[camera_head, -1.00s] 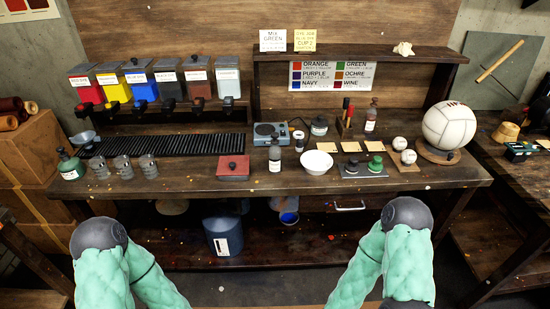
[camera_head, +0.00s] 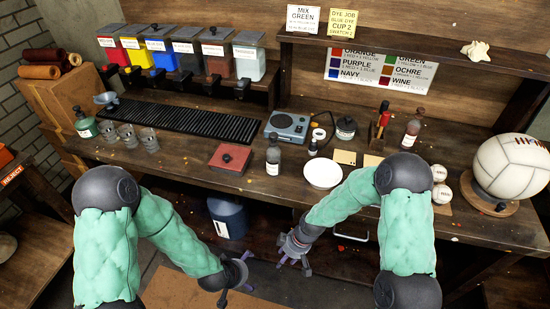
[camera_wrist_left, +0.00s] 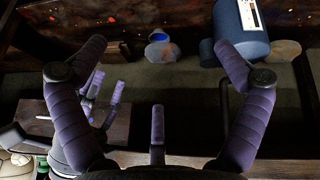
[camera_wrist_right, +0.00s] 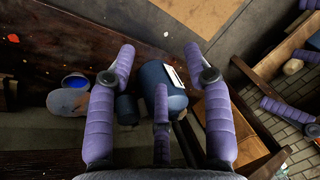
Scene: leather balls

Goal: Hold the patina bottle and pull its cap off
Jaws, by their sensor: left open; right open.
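Several bottles stand on the workbench in the head view, and their labels are too small to read, so I cannot tell which is the patina bottle. A dark bottle with a pale label (camera_head: 273,158) stands upright near the front edge, right of a red box. A green bottle (camera_head: 86,124) stands at the far left, and a brown-capped bottle (camera_head: 411,131) stands at the back right. My left gripper (camera_head: 236,290) is open and empty, low in front of the bench. My right gripper (camera_head: 293,256) is open and empty, also below the bench top.
The red box (camera_head: 230,158) and white bowl (camera_head: 322,174) flank the dark bottle. Glass cups (camera_head: 128,137) stand at the left. A stitched ball (camera_head: 512,165) sits on a stand at the right.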

